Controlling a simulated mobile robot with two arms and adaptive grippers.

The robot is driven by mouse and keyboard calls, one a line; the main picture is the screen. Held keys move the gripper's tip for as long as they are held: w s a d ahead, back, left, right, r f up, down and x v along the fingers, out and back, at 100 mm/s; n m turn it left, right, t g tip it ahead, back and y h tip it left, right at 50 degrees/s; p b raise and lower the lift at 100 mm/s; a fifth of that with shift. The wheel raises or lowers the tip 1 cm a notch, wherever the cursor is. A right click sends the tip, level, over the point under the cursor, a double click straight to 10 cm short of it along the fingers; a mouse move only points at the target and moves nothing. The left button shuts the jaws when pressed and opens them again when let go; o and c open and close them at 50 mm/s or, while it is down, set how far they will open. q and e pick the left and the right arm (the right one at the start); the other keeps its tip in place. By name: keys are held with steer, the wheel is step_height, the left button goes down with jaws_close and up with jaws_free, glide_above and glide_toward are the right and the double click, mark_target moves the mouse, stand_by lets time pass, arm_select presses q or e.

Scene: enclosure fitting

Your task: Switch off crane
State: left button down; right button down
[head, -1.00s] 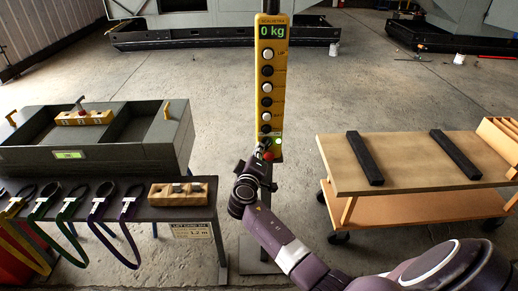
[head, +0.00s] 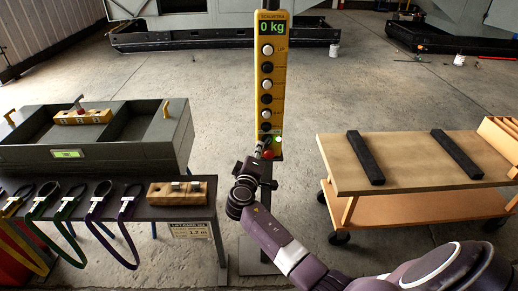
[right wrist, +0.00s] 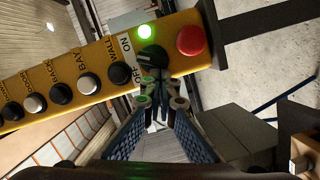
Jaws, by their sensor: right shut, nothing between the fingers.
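The yellow crane pendant (head: 270,85) hangs upright in the head view, its display (head: 271,30) reading 0 kg. A red button (right wrist: 191,40) is at the pendant's end. My right gripper (right wrist: 161,102) is shut and empty, its fingertips right by the switch. I cannot tell whether they touch it. My left gripper is in neither view.
A dark bench (head: 110,209) with coloured slings and a wooden block (head: 182,191) stands at left, a grey tray (head: 150,152) behind it. A wooden cart (head: 405,165) with two black bars stands at right. Concrete floor between is mostly clear.

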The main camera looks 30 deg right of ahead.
steer(key=shift+f+n+b, duration=0.15)
steer(key=shift+n+b, duration=0.15)
steer(key=shift+s+d+f+n+t+h+b, duration=0.15)
steer(key=shift+f+n+t+h+b, duration=0.15)
steer(key=shift+n+b, duration=0.95)
steer(key=shift+d+f+n+t+h+b, duration=0.15)
steer(key=shift+f+n+t+b, duration=0.4)
steer(key=shift+n, duration=1.2)
steer(key=shift+s+d+f+n+t+h+b, duration=0.15)
steer(key=shift+f+n+h+b, duration=0.1)
steer(key=shift+n+b, duration=1.05)
steer(key=shift+n, duration=0.3)
